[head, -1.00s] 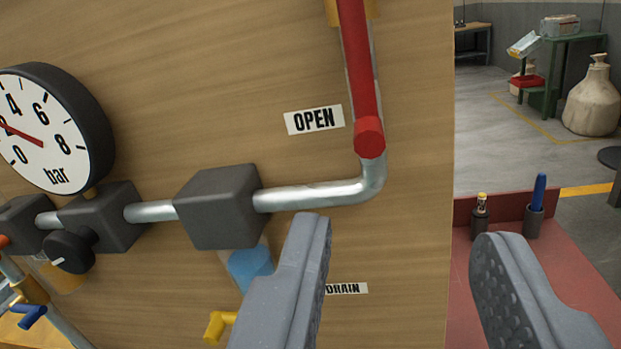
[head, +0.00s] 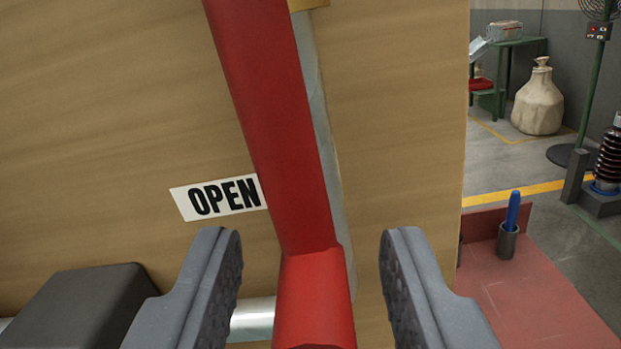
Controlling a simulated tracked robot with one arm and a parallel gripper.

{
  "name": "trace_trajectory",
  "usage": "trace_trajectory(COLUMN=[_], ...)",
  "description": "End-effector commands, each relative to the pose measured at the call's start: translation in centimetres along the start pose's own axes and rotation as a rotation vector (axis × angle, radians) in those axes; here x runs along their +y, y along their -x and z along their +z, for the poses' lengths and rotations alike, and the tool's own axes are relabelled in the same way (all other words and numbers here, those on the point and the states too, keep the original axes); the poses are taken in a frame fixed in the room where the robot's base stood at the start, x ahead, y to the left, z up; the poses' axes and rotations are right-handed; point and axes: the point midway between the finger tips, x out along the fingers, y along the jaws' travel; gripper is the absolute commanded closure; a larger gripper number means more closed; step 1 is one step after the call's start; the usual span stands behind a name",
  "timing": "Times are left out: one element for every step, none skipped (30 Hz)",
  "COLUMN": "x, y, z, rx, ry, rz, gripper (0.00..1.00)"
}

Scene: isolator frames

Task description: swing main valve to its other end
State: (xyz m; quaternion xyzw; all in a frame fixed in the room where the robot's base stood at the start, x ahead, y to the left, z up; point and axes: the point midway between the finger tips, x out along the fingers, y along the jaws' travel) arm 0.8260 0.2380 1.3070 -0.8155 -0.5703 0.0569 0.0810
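The main valve's red lever (head: 275,130) runs from the top of the head view down to a thick red end knob (head: 316,300). The lever stands in front of a metal pipe on the wooden panel, beside a white "OPEN" label (head: 222,197). My gripper (head: 310,260) is open, with one grey finger on each side of the knob. Gaps show between both fingers and the red knob, so neither visibly touches it. The lever's pivot is out of view above.
A dark grey block (head: 85,310) on the pipe is at the lower left, close to my left finger. The wooden panel (head: 400,110) ends to the right. Beyond it are a red bench top (head: 540,300) with a blue-handled tool in a holder (head: 507,240), and a beige sack (head: 538,100) on the floor.

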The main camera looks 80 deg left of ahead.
Motion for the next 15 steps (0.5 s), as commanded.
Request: trace_trajectory(x=[-0.1, -0.1, -0.2, -0.2, -0.2, -0.1, -0.1, -0.1, -0.1, -0.1, -0.1, -0.1, -0.1, -0.1, -0.1], y=[-0.5, -0.8, -1.0, -1.2, -1.3, -1.4, -1.5, -1.6, -1.6, -1.6, -1.6, -1.6, -1.6, -1.6, -1.6], z=[-0.2, -0.2, -0.2, -0.2, -0.1, -0.1, -0.1, -0.1, -0.1, 0.0, 0.0, 0.0, 0.0, 0.0, 0.0], rx=[0.0, 0.0, 0.0, 0.0, 0.0, 0.0, 0.0, -0.001, -0.001, -0.001, -0.001, -0.001, -0.001, -0.001, -0.001], ry=[0.0, 0.001, 0.002, 0.002, 0.002, 0.002, 0.001, 0.001, 0.001, 0.001, 0.001, 0.001, 0.001, 0.001, 0.001], rz=[-0.001, -0.001, -0.002, -0.002, -0.001, -0.001, -0.001, -0.001, -0.001, -0.001, -0.001, -0.001, -0.001, -0.001, -0.001], gripper=[0.62, 0.62, 0.62, 0.62, 0.62, 0.62, 0.62, 0.62, 0.62, 0.62, 0.62, 0.62, 0.62, 0.62, 0.62])
